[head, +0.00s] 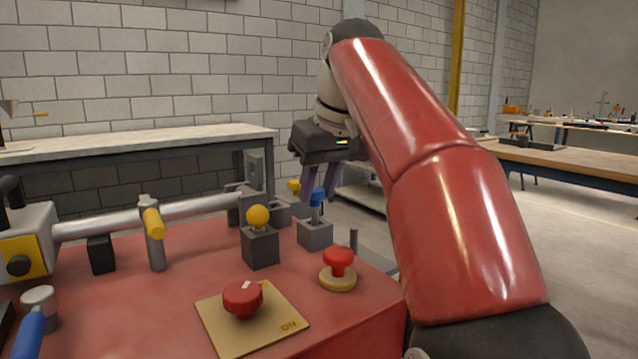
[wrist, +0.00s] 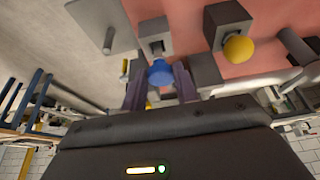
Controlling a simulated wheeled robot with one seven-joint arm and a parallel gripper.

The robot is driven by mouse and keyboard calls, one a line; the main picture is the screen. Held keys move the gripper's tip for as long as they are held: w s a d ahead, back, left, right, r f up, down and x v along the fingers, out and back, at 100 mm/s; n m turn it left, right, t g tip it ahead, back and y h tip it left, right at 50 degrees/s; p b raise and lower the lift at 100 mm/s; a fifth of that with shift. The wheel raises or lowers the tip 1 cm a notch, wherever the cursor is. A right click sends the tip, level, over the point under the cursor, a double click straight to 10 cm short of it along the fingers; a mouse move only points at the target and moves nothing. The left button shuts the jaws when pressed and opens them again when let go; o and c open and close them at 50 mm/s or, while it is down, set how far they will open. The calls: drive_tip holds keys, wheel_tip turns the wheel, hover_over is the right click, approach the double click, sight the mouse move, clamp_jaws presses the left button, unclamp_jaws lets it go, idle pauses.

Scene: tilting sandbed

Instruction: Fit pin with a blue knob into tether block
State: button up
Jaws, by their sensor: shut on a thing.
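The pin with a blue knob (head: 317,197) is between the fingers of my gripper (head: 319,184), which is shut on it. The knob also shows in the wrist view (wrist: 161,73), between the two purple-grey fingertips (wrist: 160,88). A grey block (head: 314,234), which I take to be the tether block, stands right below the pin on the red table. In the wrist view the block (wrist: 151,22) shows just beyond the knob. The pin's lower end is at the block's top, and I cannot tell how deep it sits.
A grey block with a yellow knob (head: 257,217) stands to the left, and another yellow knob (head: 294,186) is behind. A red mushroom button (head: 338,261) and a red rotary knob (head: 243,299) are nearer. A silver rail (head: 190,210) runs along the left.

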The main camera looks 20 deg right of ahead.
drive_tip(key=shift+f+b, duration=0.8)
drive_tip(key=shift+f, duration=0.25)
drive_tip(key=o, duration=1.6)
drive_tip(key=shift+r, duration=0.1)
wheel_tip(320, 180, up, 6)
drive_tip(key=p, duration=0.6)
drive_tip(key=shift+r, duration=0.9)
